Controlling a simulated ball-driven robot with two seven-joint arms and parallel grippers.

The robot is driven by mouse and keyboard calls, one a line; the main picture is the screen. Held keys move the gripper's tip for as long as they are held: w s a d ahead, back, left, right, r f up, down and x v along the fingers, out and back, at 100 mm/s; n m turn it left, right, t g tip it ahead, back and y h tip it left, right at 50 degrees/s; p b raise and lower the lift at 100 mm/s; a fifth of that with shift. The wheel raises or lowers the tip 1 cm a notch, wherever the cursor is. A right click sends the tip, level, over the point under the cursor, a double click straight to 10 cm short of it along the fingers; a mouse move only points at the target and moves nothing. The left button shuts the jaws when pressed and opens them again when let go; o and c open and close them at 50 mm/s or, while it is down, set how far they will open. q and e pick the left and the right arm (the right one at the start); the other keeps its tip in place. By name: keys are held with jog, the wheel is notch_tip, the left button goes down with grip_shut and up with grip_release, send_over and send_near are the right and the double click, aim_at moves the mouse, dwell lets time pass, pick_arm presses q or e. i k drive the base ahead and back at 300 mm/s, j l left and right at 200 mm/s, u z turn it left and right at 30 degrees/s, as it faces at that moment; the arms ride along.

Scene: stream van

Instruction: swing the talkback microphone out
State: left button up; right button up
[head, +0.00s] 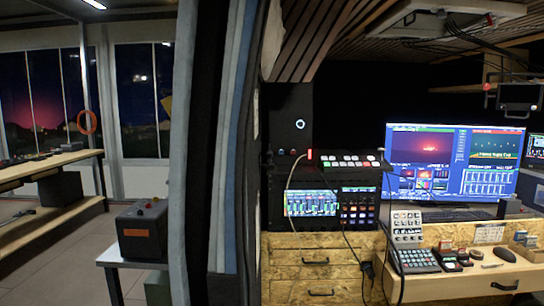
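I cannot pick out the talkback microphone for certain. Neither of my grippers is in view.
A grey padded wall edge (207,150) splits the view. Right of it, a desk (445,277) holds a keypad (413,260) and small devices before a large monitor (440,160). Wooden drawers (315,270) stand below the switcher. Left, a dark box (143,230) sits on a small table; open floor lies beyond.

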aim_at(269, 154)
jog(key=i+l, duration=0.25)
jog(key=l, duration=0.15)
jog(key=i+l, duration=0.55)
jog(key=l, duration=0.2)
jog(key=i+u, duration=0.05)
